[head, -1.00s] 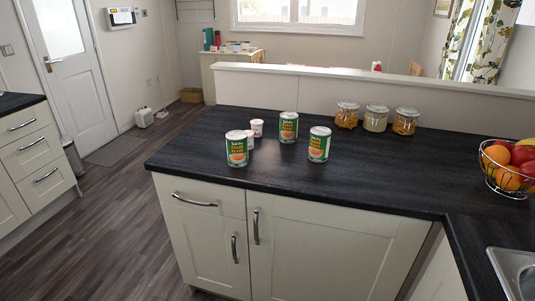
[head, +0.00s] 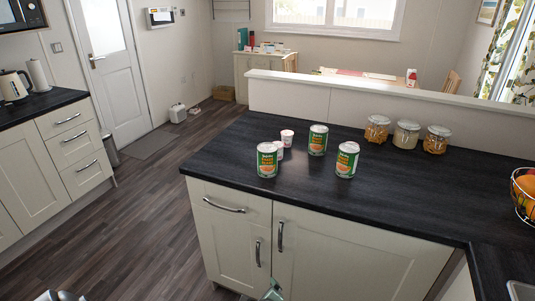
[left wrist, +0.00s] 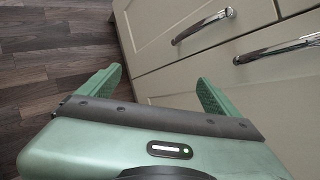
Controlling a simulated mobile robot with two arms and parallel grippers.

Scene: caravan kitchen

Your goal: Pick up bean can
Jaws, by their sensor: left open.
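Three bean cans with green and white labels stand upright on the black worktop (head: 400,205): a front left can (head: 267,160), a back can (head: 318,140) and a right can (head: 347,160). My left gripper (left wrist: 160,78) is open and empty in the left wrist view, its green fingers apart beside the cream cabinet front, with floor beyond. A small green part at the bottom edge of the head view looks like its tip, below the worktop and well short of the cans. No can shows in the left wrist view. My right gripper is not seen.
Two small white and pink pots (head: 287,137) stand close behind the front left can. Glass jars (head: 406,134) stand at the back by the raised ledge (head: 390,100). A fruit basket (head: 524,195) is at the right edge. Metal handles (head: 280,236) stick out from the cabinet. The worktop's front middle is clear.

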